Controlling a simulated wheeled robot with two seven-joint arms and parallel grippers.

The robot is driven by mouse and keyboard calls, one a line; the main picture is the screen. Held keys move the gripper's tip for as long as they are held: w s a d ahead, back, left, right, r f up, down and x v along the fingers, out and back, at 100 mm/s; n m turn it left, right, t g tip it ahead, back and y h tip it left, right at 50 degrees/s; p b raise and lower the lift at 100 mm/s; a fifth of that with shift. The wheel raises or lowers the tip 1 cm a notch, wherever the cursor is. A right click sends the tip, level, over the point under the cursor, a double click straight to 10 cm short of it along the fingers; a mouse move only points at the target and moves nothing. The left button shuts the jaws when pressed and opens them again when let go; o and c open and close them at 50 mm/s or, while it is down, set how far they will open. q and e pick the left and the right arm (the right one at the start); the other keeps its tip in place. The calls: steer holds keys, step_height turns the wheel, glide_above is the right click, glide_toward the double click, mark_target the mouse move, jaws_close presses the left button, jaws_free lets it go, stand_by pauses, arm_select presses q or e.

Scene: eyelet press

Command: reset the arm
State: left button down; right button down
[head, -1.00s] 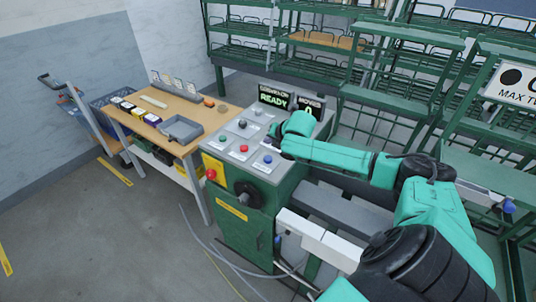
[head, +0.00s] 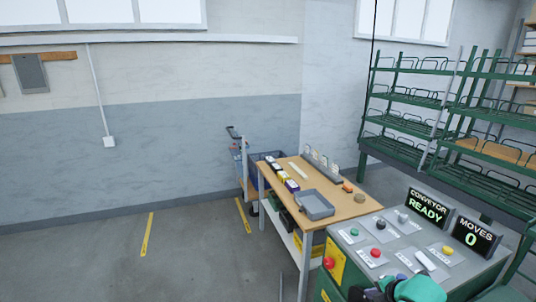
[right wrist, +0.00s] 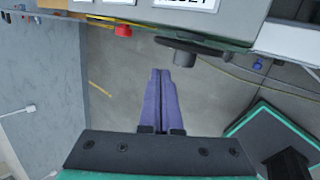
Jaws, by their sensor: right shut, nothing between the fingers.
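My right gripper shows in the right wrist view (right wrist: 161,75), with two long purple fingers pressed together and nothing between them. Its fingertips point toward the green console, over grey floor, close below a black handwheel (right wrist: 187,48) in the picture. I cannot tell the exact gap. In the head view only a teal and black part of my right arm shows at the bottom edge, in front of the console (head: 395,245). Its fingers are hidden there. My left gripper is in neither view.
The console carries coloured buttons, levers and two displays reading "CONVEYOR READY" (head: 427,206) and "MOVES 0" (head: 476,236). A red button (head: 329,263) sits on its front corner. A wooden table (head: 345,207) with a grey tray (head: 314,205) stands behind it. Green racks (head: 420,97) stand at right. Floor at left is clear.

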steer(key=s+a+f+m+g, duration=0.2)
steer(key=s+a+f+m, duration=0.1)
steer(key=s+a+m, duration=0.7)
steer(key=s+d+m+g, duration=0.2)
steer(key=s+m, duration=0.8)
steer(key=s, duration=0.2)
step_height(320, 180, down, 24)
steer(key=s+g+b, duration=0.1)
steer(key=s+b, duration=0.1)
steer(key=b, duration=0.2)
steer(key=s+d+f+g+b, duration=0.1)
steer(key=s+d+f+b, duration=0.1)
steer(key=s+f, duration=1.5)
step_height(320, 180, down, 3)
steer(key=shift+d+f+h+b, duration=0.15)
steer(key=shift+d+h+b, duration=0.15)
steer(key=shift+b, duration=0.25)
